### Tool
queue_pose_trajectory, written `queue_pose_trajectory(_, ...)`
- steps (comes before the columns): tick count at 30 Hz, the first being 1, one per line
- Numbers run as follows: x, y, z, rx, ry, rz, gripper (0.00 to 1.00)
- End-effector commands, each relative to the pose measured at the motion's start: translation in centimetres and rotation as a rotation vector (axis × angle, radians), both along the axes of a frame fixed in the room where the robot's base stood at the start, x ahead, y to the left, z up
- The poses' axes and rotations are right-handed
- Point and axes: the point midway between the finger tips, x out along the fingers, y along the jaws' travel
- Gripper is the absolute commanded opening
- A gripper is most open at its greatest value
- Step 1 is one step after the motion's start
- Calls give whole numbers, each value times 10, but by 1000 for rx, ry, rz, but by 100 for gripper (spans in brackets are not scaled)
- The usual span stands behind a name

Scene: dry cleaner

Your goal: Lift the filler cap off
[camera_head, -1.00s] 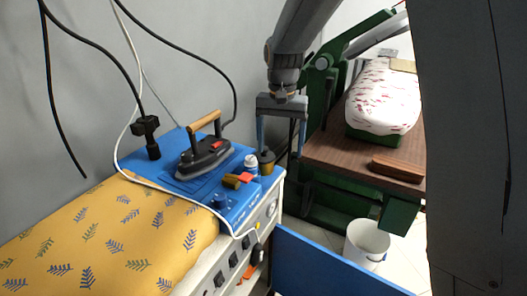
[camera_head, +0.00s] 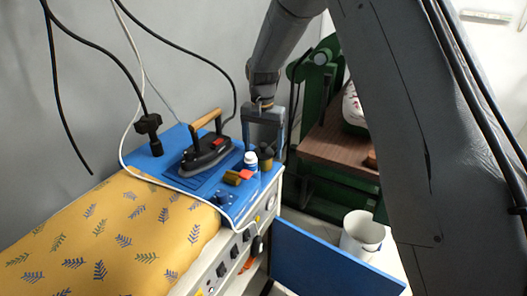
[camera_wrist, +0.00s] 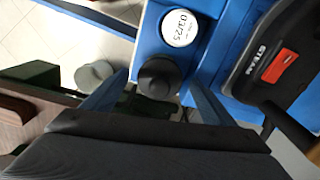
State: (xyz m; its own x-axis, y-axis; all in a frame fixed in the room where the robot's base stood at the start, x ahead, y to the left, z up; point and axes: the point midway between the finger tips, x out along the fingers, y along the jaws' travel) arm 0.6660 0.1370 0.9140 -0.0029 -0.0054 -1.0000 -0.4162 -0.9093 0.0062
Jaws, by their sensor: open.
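The filler cap (camera_head: 266,153) is a dark round knob above a brass-coloured part, at the right corner of the blue top (camera_head: 228,200) of the ironing unit. In the wrist view the cap (camera_wrist: 160,77) shows from above as a black disc. My gripper (camera_head: 264,143) is open and points down over the cap. In the wrist view its two fingers (camera_wrist: 157,88) lie on either side of the cap, apart from it. I cannot tell how far down the cap the fingertips reach.
A white bottle (camera_head: 251,162) marked 03/25 (camera_wrist: 180,27) stands close beside the cap. A brass piece with a red tag (camera_head: 238,177) and an iron (camera_head: 206,154) are nearby. A white cable crosses the blue top. A white bucket (camera_head: 360,240) stands on the floor.

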Motion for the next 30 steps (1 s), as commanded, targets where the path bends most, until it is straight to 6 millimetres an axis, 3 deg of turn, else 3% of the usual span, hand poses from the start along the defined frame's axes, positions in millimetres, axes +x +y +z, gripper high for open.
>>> queue_pose_trajectory(8,0,0,-3,0,0,0,77)
queue_pose_trajectory(15,0,0,-3,0,0,0,37)
queue_pose_trajectory(16,0,0,-3,0,0,0,34)
queue_pose_trajectory(24,0,0,1,0,-1,0,34)
queue_pose_trajectory(30,2,0,28,1,-5,0,34)
